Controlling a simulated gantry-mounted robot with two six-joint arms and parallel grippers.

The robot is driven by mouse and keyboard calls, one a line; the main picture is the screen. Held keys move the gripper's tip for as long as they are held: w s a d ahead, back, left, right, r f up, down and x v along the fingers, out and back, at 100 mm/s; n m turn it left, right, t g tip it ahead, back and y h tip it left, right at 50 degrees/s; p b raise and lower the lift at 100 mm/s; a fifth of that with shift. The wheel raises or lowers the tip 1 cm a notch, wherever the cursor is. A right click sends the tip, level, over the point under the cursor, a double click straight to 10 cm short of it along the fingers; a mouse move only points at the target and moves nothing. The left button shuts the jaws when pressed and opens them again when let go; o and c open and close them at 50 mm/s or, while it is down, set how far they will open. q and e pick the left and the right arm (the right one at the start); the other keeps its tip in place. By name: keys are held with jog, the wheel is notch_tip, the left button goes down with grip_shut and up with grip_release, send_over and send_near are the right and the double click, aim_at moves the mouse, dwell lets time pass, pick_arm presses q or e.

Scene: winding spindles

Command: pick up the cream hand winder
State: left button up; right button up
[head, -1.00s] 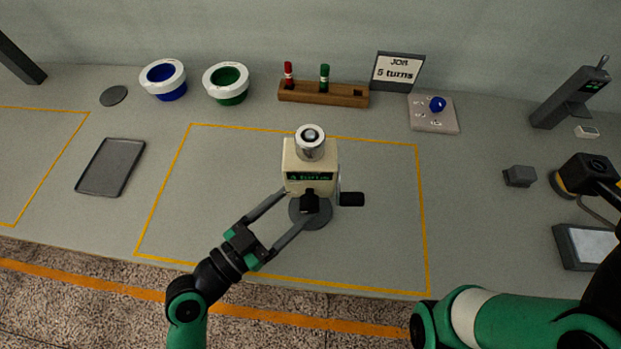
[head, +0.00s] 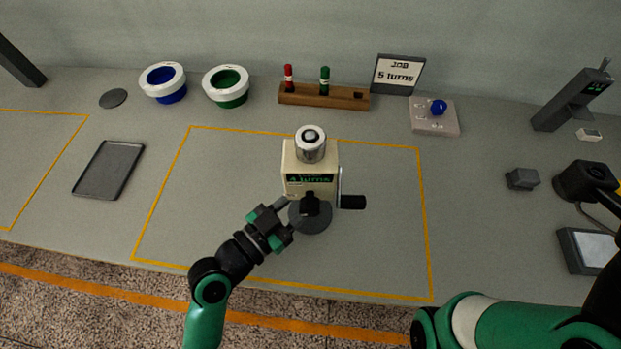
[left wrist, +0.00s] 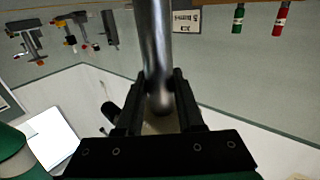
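The cream hand winder (head: 309,181) stands upright near the middle of the bench, with a silver top, a green-lit display and a black crank handle (head: 352,202) on its right. Its round dark base (head: 311,219) rests inside the yellow outline. My left gripper (head: 289,216) is at the winder's lower front. In the left wrist view, its two dark fingers lie close on either side of a grey metal post (left wrist: 158,55) under the cream body, apparently closed on it. Finger contact is partly hidden in the head view. My right arm shows at lower right; its gripper is not visible.
A dark tray (head: 108,170) lies left. Behind are a blue bowl (head: 164,82), a green bowl (head: 227,86), a wooden marker rack (head: 323,96), a job sign (head: 398,74) and a pad with a blue knob (head: 434,117). The outlined area around the winder is clear.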

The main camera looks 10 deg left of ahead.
pick_arm(q)
grip_shut()
dwell(0.8)
jog(key=shift+r, duration=0.1)
